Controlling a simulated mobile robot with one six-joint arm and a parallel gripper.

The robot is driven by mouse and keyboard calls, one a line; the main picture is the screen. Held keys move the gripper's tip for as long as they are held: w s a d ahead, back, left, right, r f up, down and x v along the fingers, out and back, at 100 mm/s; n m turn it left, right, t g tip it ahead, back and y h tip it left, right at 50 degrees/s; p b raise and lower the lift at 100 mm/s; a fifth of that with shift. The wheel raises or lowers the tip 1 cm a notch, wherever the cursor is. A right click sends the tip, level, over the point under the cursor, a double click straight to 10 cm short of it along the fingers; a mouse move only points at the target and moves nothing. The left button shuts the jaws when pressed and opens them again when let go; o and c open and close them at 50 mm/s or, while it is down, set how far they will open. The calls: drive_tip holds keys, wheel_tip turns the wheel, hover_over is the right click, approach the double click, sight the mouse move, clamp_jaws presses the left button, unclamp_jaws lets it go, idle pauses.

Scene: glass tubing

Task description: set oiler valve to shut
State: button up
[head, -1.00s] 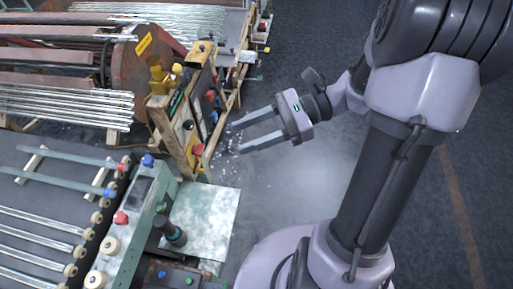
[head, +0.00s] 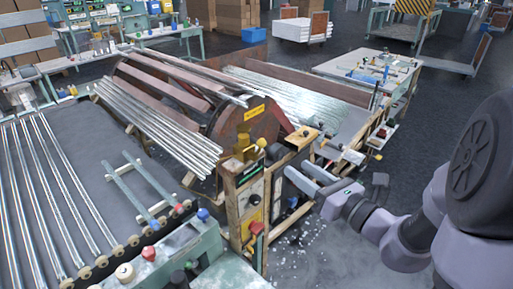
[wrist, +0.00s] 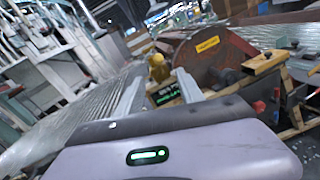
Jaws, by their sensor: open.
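A brass-yellow fitting (head: 243,148), which looks like the oiler, stands on top of a wooden-framed machine panel (head: 232,205). A small yellow knob (head: 262,143) sits at its right; I cannot tell whether that is the valve handle or how it is set. My gripper (head: 294,171) is open and empty, to the right of the panel and apart from it, with its fingers pointing left. In the wrist view, the brass fitting (wrist: 158,68) shows beyond and between the fingertips (wrist: 160,76). The fitting's lower part is hard to make out there.
A rusty round drum guard (head: 225,122) with a yellow label stands behind the panel. Glass tubes (head: 165,135) lie on racks at the left and back. A red button (head: 257,228) is on the panel's side. Open floor (head: 310,245) with scattered shards lies below my gripper.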

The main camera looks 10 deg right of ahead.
sight(265, 145)
drive_tip(key=b+x, duration=0.1)
drive_tip(key=x, duration=1.4)
drive_tip(key=shift+a, duration=0.15)
clamp_jaws()
